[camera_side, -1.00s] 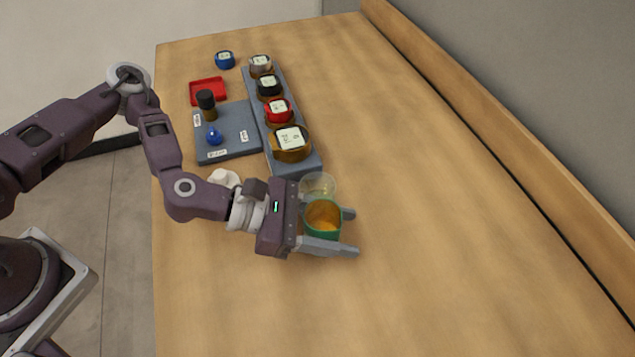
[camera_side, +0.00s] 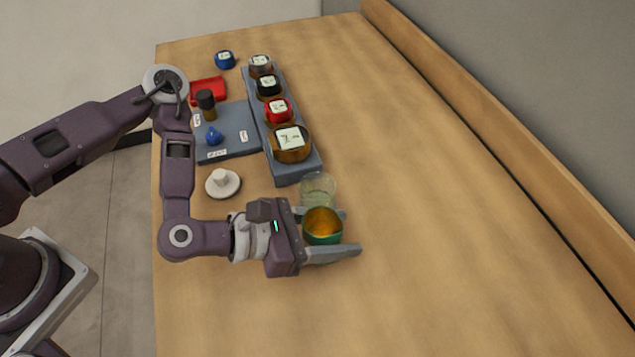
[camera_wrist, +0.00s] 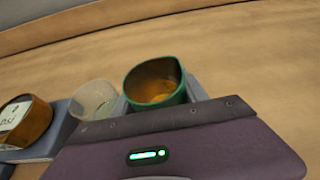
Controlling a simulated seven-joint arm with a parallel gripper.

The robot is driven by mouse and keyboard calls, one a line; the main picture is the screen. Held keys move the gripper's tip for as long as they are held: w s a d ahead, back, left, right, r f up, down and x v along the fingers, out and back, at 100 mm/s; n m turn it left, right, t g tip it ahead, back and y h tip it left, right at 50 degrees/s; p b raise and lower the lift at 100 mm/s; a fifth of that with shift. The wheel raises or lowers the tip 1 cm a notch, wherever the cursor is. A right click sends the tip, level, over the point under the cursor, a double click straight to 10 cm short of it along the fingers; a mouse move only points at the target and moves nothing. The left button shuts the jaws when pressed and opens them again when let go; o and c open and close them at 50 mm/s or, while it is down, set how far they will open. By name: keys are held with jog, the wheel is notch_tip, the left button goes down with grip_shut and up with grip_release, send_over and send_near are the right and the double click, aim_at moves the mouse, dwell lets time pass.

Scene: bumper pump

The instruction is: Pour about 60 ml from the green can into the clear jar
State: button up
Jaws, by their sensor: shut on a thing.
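The green can (camera_side: 322,226) is held between the two fingers of my gripper (camera_side: 335,233), and orange-brown contents show through its open top. The can also shows in the wrist view (camera_wrist: 155,83), with its mouth and some orange contents visible. The clear jar (camera_side: 318,187) stands on the table just behind the can in the side view. The jar also shows in the wrist view (camera_wrist: 94,100), left of the can. The can looks tilted a little toward the jar's side. I see no stream between them. The jar's inside is hard to make out.
A grey rack (camera_side: 297,172) with several labelled jars runs behind the clear jar. A grey board (camera_side: 240,150) holds a blue item (camera_side: 213,137) and a dark-capped bottle (camera_side: 206,103). A white lid-like piece (camera_side: 222,184) lies left. The table's right side is clear.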

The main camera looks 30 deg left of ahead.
jog(key=w+a+r+n+g+h, duration=0.1)
jog(key=w+a+r+n+g, duration=0.1)
jog(key=r, duration=0.4)
jog(key=w+n+g, duration=0.1)
jog(key=n, duration=0.1)
jog(key=shift+w+n+g+h+p, duration=0.25)
jog(key=shift+n+g+h+p, duration=0.05)
jog(key=shift+g+h, duration=0.1)
jog(key=shift+r+n+g, duration=0.3)
jog(key=shift+n, duration=0.1)
jog(key=shift+f+n+g+h+p, duration=0.4)
jog(key=shift+n+p, duration=0.1)
jog(key=shift+p, duration=0.4)
dwell(0.4)
jog(key=shift+s+r+n+g+h+p, duration=0.2)
jog(key=shift+r+n+g+h+p, duration=0.15)
jog(key=shift+n+p, duration=0.25)
dwell(0.9)
jog(key=shift+s+d+f+n+g+h+p, duration=0.15)
jog(key=shift+f+n+g+h+p, duration=0.15)
jog(key=shift+n+p, duration=0.2)
dwell(0.8)
dwell(0.4)
